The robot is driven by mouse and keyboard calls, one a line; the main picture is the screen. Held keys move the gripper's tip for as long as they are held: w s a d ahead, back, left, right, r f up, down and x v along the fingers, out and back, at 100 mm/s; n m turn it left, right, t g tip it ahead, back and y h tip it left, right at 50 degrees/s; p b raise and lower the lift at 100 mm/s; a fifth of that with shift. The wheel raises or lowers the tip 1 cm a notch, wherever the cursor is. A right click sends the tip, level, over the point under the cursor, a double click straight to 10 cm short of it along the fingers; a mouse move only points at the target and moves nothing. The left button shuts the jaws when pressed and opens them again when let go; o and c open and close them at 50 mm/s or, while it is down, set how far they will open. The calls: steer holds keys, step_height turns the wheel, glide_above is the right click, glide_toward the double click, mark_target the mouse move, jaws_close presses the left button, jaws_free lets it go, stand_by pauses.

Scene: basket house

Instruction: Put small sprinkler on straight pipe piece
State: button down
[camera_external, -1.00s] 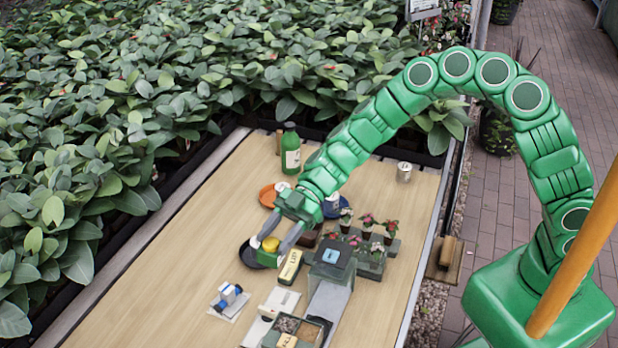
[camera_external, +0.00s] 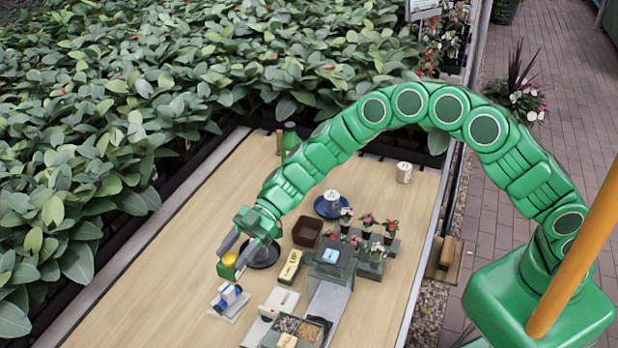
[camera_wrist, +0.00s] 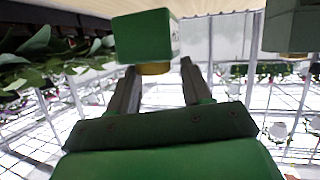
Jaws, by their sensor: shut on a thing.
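My gripper (camera_external: 240,256) is shut on a green block-like piece with a round yellow top (camera_external: 229,259), which may be the small sprinkler. It is held in the air at the left middle of the table. In the wrist view the green piece (camera_wrist: 143,37) sits between the fingertips (camera_wrist: 160,75), with a yellow-gold part on one side. A blue-and-white piece (camera_external: 229,296) lies on a small white plate just below the held piece in the picture; I cannot tell whether it is the straight pipe piece. The held piece looks apart from it.
A black round dish (camera_external: 262,257) is right of my gripper. A brown box (camera_external: 307,232), a yellow-black block (camera_external: 290,267), a dark green scale-like box (camera_external: 331,258) and potted plants (camera_external: 368,226) stand to the right. The wooden table (camera_external: 150,265) is clear at left.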

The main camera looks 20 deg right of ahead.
mark_target(227, 260)
steer(key=shift+w+a+f, duration=0.25)
steer(key=shift+a+f, duration=0.3)
steer(key=shift+f, duration=0.2)
steer(key=shift+w+a+f, duration=0.25)
steer(key=shift+a+f, duration=0.25)
steer(key=shift+f, duration=1.75)
steer(key=shift+f, duration=0.15)
steer(key=shift+c, duration=2.4)
jaws_free()
steer(key=v, duration=1.2)
steer(key=shift+w, duration=0.1)
